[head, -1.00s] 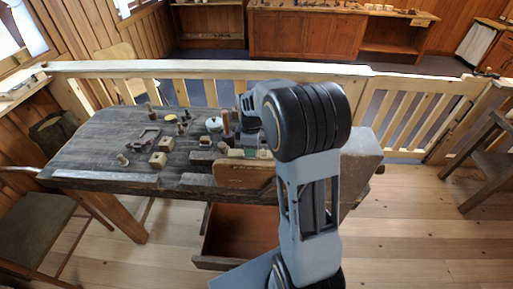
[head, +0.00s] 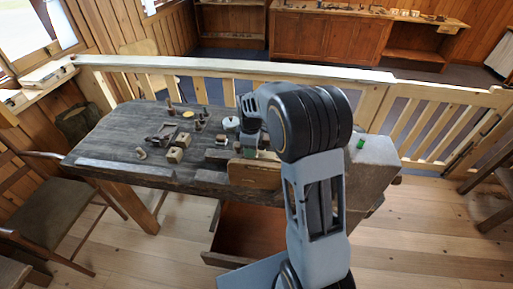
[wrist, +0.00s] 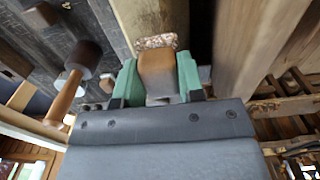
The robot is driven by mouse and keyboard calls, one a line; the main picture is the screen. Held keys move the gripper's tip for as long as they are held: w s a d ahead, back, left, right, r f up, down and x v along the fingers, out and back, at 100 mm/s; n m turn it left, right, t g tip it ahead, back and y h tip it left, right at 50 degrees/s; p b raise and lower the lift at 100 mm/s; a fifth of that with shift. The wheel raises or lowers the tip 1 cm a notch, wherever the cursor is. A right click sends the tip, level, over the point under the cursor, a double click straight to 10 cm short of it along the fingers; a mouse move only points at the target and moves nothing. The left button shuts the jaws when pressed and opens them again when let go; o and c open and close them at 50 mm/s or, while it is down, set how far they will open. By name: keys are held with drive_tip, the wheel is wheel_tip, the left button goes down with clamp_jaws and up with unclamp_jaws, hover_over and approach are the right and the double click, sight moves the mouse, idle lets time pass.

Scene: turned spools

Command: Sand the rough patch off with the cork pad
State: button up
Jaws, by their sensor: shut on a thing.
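My gripper (wrist: 160,82) has green fingers and is shut on a brown block, the cork pad (wrist: 157,65), in the wrist view. The rough patch (wrist: 154,42) is a speckled brown area on a pale wooden piece (wrist: 148,15), just beyond the pad. The pad's end overlaps the patch's near edge in this view. I cannot tell whether they touch. In the head view my gripper (head: 249,152) is low over the bench's front edge, and my arm hides part of that area.
The dark bench (head: 110,150) holds several small wooden pieces on its left. A wooden mallet (wrist: 68,85) lies left of my gripper in the wrist view. A wooden board (head: 255,175) stands at the bench front. A green cylinder (head: 361,143) is at the right.

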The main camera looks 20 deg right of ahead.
drive_tip(key=shift+w+a, duration=0.25)
drive_tip(key=shift+a, duration=0.3)
drive_tip(key=shift+r, duration=0.1)
drive_tip(key=shift+d, duration=0.1)
